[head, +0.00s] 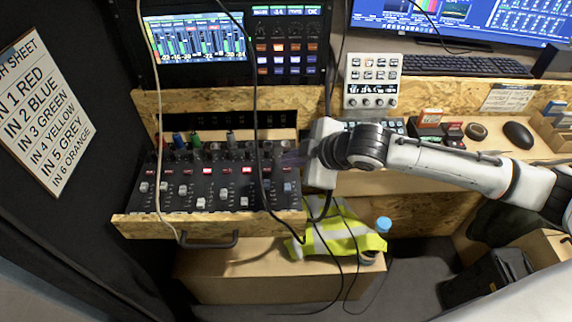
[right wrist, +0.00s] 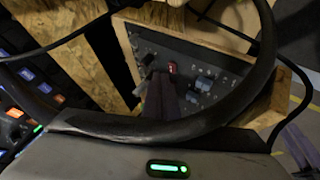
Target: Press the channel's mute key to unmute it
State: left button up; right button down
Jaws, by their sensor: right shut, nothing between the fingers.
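The mixer (head: 215,185) sits on a wooden pull-out shelf, with coloured knobs at the back, a row of keys across the middle and faders in front. Several mute keys (head: 206,170) glow red. My right gripper (head: 284,160) is over the right end of the mixer, its fingers shut with nothing between them. In the right wrist view, the closed fingers (right wrist: 160,92) point at the mixer close to a red-lit key (right wrist: 172,68). I cannot tell whether the fingertips touch anything. My left gripper is not in view.
A black cable (head: 256,120) hangs across the mixer; a dark loop (right wrist: 268,50) crosses the wrist view. A white button panel (head: 372,82) stands behind my right arm. A cue sheet (head: 42,110) hangs left.

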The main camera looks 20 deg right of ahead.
jog(key=shift+r+p, duration=0.55)
jog(key=shift+p, duration=0.15)
notch_tip(320, 180, up, 3)
jog(key=p, duration=0.4)
jog(key=shift+r, duration=0.95)
